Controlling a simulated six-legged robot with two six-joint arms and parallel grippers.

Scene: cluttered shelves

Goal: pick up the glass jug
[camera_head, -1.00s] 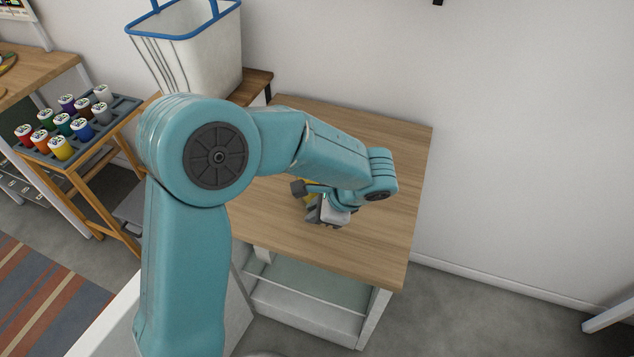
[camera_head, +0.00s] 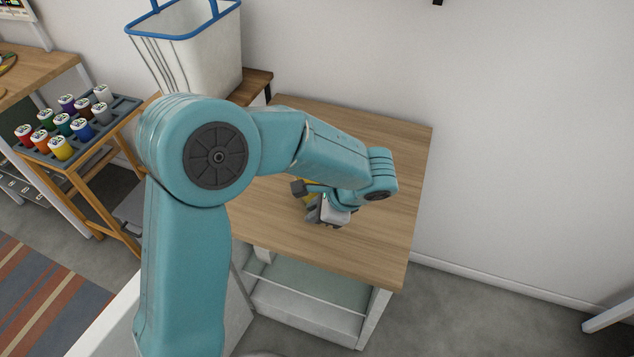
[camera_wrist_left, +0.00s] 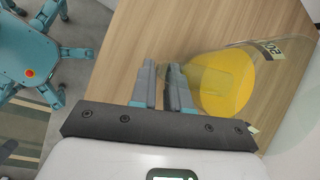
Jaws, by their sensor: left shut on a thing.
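The glass jug (camera_wrist_left: 222,84) is clear, with yellow contents and a small printed label. It shows in the left wrist view, right of centre, over the wooden table top. My left gripper (camera_wrist_left: 163,82) has its grey fingers close together at the jug's left side, shut on a part of the jug between them. In the head view my left gripper (camera_head: 322,211) is low over the table, and only a small yellow patch of the jug (camera_head: 310,186) shows beside it. My arm and wrist hide the rest. My right gripper is not in view.
The wooden table (camera_head: 390,230) is otherwise clear where it shows. A white basket with a blue rim (camera_head: 195,60) stands behind it on a brown surface. A rack of coloured bottles (camera_head: 75,125) stands to the left. The wall (camera_head: 530,120) is close behind.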

